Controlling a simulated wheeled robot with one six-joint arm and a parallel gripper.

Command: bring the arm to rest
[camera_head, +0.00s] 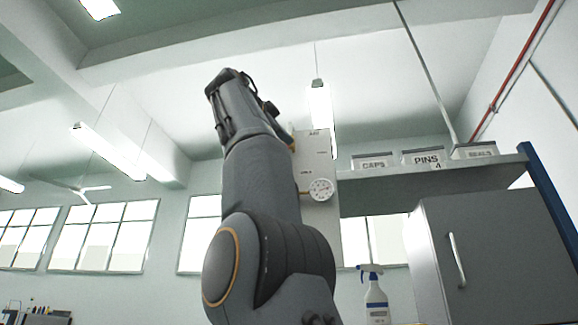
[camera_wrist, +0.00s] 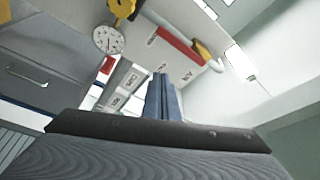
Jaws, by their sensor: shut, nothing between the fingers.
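My arm (camera_head: 262,190) stands raised in the middle of the head view, its upper part leaning slightly left. My gripper (camera_head: 228,77) is at its top end, high against the ceiling, shut and empty. Its fingertips are small and dark there. In the wrist view a dark, ribbed part of my own body fills the bottom. No object is held, and I see nothing touching the gripper.
A panel with a dial gauge (camera_head: 321,189) stands behind the arm. To the right are a shelf (camera_head: 440,179) with labelled bins, a grey cabinet (camera_head: 500,255) and a spray bottle (camera_head: 376,300). The space left of the arm looks clear.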

